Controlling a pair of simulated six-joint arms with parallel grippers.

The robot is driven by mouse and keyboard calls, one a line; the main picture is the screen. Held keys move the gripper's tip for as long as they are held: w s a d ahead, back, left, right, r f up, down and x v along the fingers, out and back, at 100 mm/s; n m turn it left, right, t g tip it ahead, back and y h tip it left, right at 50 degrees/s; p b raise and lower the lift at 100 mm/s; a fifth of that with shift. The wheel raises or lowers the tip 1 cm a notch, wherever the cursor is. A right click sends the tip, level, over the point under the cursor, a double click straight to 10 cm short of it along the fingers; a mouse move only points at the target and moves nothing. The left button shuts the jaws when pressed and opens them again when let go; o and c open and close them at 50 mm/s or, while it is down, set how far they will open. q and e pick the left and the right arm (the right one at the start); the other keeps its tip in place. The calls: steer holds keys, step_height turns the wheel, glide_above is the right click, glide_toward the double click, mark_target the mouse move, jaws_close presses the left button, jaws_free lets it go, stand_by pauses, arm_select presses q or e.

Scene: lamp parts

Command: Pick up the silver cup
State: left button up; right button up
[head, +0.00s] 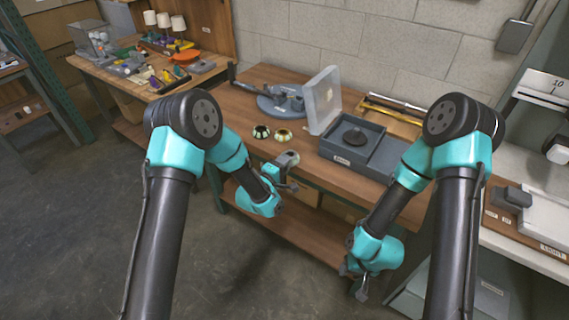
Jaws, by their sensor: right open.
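A small silvery-grey rounded piece (290,157), which looks like the silver cup, is at the front edge of the wooden bench. My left gripper (287,180) is just below and in front of it, close to the bench edge. The gripper's fingers are small and partly hidden, so I cannot tell whether they touch the cup or how far apart they are. My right gripper (357,285) hangs low in front of the bench, open and empty, well away from the cup.
Two dark-and-pale striped round pieces (272,134) sit behind the cup. A grey tray (352,155) holds a dark round part, with a translucent upright lid (323,100) beside it. A round grey base (282,103) lies at the back. Floor in front is clear.

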arm_select(q)
steer(key=shift+f, duration=0.1)
steer(key=c, duration=0.5)
steer(key=shift+r, duration=1.35)
steer(key=shift+s+a+r, duration=0.85)
steer(key=shift+s+a, duration=0.5)
steer(key=shift+s, duration=0.55)
steer(key=shift+s+a+r, duration=0.8)
steer(key=shift+s+a, duration=0.6)
steer(key=shift+s, duration=0.5)
steer(key=shift+s+a+r, duration=0.85)
steer(key=shift+s+a, duration=0.5)
steer(key=shift+s, duration=0.55)
